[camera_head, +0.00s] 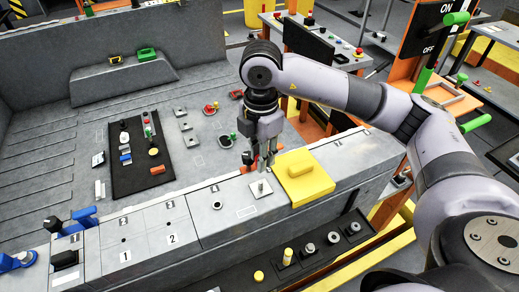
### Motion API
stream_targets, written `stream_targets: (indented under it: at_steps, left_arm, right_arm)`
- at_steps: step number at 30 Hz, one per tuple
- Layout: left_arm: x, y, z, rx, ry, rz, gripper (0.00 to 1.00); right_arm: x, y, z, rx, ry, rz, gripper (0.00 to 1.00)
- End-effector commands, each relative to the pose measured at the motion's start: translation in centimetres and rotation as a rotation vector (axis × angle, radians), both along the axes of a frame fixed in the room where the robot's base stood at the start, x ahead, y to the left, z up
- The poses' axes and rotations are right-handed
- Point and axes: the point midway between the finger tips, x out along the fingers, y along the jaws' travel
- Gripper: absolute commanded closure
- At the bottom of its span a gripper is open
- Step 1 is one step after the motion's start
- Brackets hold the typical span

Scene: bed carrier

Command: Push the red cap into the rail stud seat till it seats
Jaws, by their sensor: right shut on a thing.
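My right gripper (259,164) comes down from the right arm and points down over the grey rail. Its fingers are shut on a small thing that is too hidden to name. Right below and close to the fingertips is a pale square plate (262,197) with a short upright stud (261,186). I cannot tell whether the fingers or the held thing touch the stud. No red cap shows clearly between the fingers. A small round red part (209,109) lies on the grey bed behind. My left gripper is not in view.
A yellow block (304,179) sits on the rail just right of the plate. A black mat (139,158) with small parts lies on the bed at left. Blue clamps (80,219) stand at the rail's left end. A dark tray (331,240) with several knobs runs along the front.

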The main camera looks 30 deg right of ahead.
Motion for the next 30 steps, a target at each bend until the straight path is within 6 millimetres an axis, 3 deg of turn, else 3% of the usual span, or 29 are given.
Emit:
stream_targets:
  at_steps: [12, 30]
  left_arm:
    - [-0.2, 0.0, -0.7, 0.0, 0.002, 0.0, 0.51]
    - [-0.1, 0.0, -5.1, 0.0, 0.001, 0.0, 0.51]
  right_arm:
    - [0.0, 0.0, -0.3, 0.003, -0.003, 0.009, 0.88]
    - [0.0, 0.0, -5.5, 0.001, -0.002, 0.009, 0.88]
